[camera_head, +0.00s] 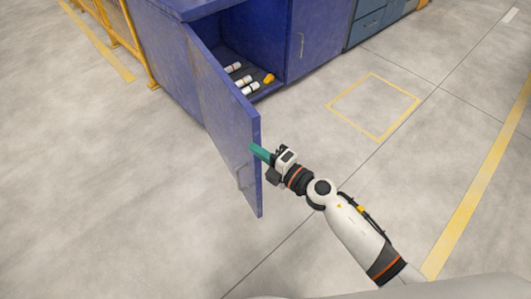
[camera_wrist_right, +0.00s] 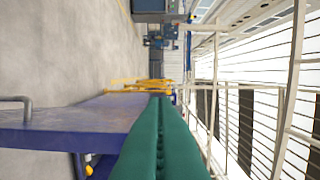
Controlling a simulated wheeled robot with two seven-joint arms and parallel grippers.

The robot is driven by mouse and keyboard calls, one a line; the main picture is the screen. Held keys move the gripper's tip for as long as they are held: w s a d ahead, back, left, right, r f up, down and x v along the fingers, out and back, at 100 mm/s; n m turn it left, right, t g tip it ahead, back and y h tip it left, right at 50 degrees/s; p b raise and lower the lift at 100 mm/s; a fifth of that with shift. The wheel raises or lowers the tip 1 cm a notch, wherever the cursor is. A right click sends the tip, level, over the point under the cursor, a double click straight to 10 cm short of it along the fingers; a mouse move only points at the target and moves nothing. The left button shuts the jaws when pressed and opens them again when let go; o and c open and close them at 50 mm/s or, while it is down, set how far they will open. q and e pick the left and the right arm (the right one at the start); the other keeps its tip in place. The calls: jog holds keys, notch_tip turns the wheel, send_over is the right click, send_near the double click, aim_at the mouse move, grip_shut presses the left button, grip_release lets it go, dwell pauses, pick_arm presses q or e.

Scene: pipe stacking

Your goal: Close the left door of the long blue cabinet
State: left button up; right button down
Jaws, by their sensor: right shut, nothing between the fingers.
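The long blue cabinet (camera_head: 170,60) stands at the top of the head view. Its left door (camera_head: 222,110) is swung wide open, its free edge toward me and its handle (camera_head: 240,176) on the face I see. My right gripper (camera_head: 257,152) has its green fingers shut and empty, at the door's inner side near the free edge. Whether they touch the door I cannot tell. In the right wrist view the shut fingers (camera_wrist_right: 160,100) lie beside the blue door (camera_wrist_right: 80,122), whose handle (camera_wrist_right: 18,108) shows at the left. My left gripper is out of view.
White pipe pieces (camera_head: 243,87) and a yellow-orange piece (camera_head: 268,79) lie inside the open compartment. The right door (camera_head: 315,38) is shut. A yellow railing (camera_head: 125,35) stands left of the cabinet. The floor right of my arm is clear, with a yellow marked square (camera_head: 374,137).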

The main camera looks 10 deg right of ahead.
aim_at(253, 132)
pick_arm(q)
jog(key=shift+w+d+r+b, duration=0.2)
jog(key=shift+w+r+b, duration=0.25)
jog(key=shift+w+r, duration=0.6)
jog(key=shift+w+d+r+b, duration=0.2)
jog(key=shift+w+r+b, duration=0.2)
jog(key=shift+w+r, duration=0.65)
pick_arm(e)
jog(key=shift+w+a, duration=0.2)
jog(key=shift+w, duration=1.45)
jog(key=shift+w+a, duration=0.2)
jog(key=shift+w, duration=1.4)
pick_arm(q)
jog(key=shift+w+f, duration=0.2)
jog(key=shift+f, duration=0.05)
pick_arm(e)
jog(key=shift+d, duration=0.1)
